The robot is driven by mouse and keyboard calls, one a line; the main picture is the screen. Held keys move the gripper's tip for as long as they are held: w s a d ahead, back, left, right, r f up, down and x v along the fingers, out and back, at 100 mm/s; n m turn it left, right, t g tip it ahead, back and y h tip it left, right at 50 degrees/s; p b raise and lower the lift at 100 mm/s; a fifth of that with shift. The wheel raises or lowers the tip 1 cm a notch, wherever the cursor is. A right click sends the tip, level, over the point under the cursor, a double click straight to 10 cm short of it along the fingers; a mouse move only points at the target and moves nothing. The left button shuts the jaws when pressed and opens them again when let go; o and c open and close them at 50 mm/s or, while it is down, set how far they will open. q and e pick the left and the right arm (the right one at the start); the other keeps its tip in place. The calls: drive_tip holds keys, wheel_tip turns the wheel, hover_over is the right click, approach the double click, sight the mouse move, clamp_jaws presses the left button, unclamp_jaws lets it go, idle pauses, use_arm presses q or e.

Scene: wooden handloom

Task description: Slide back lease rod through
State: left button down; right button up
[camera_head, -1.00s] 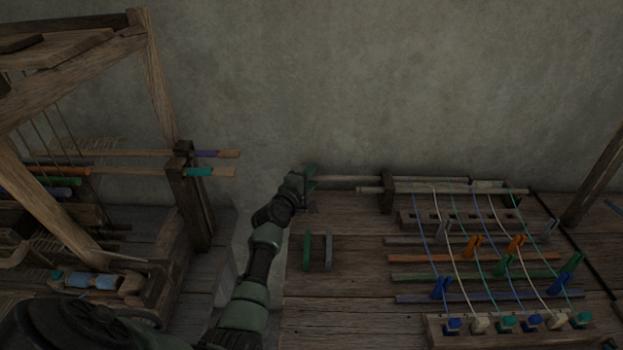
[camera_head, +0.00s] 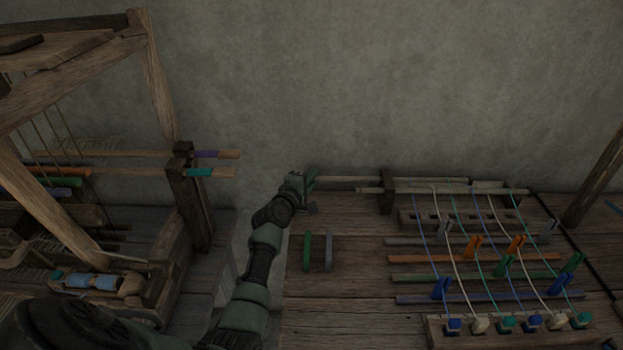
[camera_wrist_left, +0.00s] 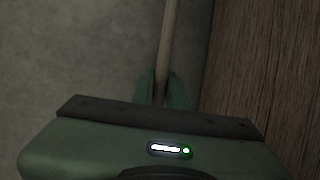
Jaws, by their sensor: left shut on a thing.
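The back lease rod (camera_head: 350,179) is a thin pale wooden rod at the back of the table, running left to right through the dark upright post (camera_head: 387,191). My left gripper (camera_head: 312,178) is shut on its left end. In the left wrist view the rod (camera_wrist_left: 168,45) runs straight away from between the two green fingers (camera_wrist_left: 163,88). A second, front lease rod (camera_head: 372,190) lies parallel just in front, its left end near the post. Coloured threads (camera_head: 455,215) run from the rods toward the front. My right gripper is not in view.
A row of coloured pegs (camera_head: 506,324) stands at the table's front, with several clips (camera_head: 472,246) on the threads and flat coloured sticks (camera_head: 420,257) beneath. The loom frame (camera_head: 158,80) is at left; the wall is close behind.

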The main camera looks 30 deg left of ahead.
sight(340, 180)
use_arm(q)
drive_tip(key=shift+d, duration=0.1)
idle(0.7)
drive_tip(key=w+d, duration=0.1)
drive_tip(key=d, duration=0.1)
drive_tip(key=w+d+p, duration=0.1)
drive_tip(key=w+d, duration=0.1)
drive_tip(key=d, duration=0.1)
drive_tip(key=w+d, duration=0.1)
drive_tip(key=d, duration=0.1)
drive_tip(key=shift+w+d+p, duration=0.15)
drive_tip(key=shift+w+p, duration=0.1)
drive_tip(key=shift+p, duration=0.05)
drive_tip(key=c, duration=1.4)
unclamp_jaws()
drive_tip(key=shift+s, duration=0.5)
drive_tip(key=p+v, duration=0.1)
drive_tip(key=v, duration=0.6)
